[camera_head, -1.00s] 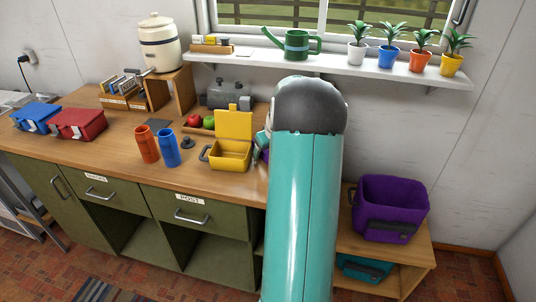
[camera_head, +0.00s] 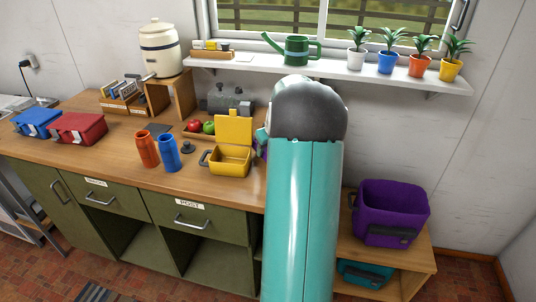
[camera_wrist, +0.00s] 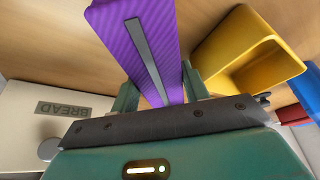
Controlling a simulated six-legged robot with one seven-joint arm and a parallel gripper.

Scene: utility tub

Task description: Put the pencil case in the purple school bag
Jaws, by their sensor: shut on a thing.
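The pencil case (camera_wrist: 135,40) is purple with a grey strip along its length. In the wrist view it sits between the two fingers of my gripper (camera_wrist: 158,88), which is shut on it. In the head view my teal arm hides the gripper and most of the case; a bit of purple shows at the arm's left edge, beside the yellow lunch box. The purple school bag (camera_head: 393,205) stands open at the top, on a low wooden shelf unit right of my arm. My gripper is left of the bag, apart from it.
The open yellow lunch box (camera_head: 232,160) is close left of my arm; it also shows in the wrist view (camera_wrist: 225,55). An orange bottle (camera_head: 148,149) and a blue bottle (camera_head: 170,153) stand farther left. A teal bag (camera_head: 365,274) lies under the purple one. Potted plants line the shelf above.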

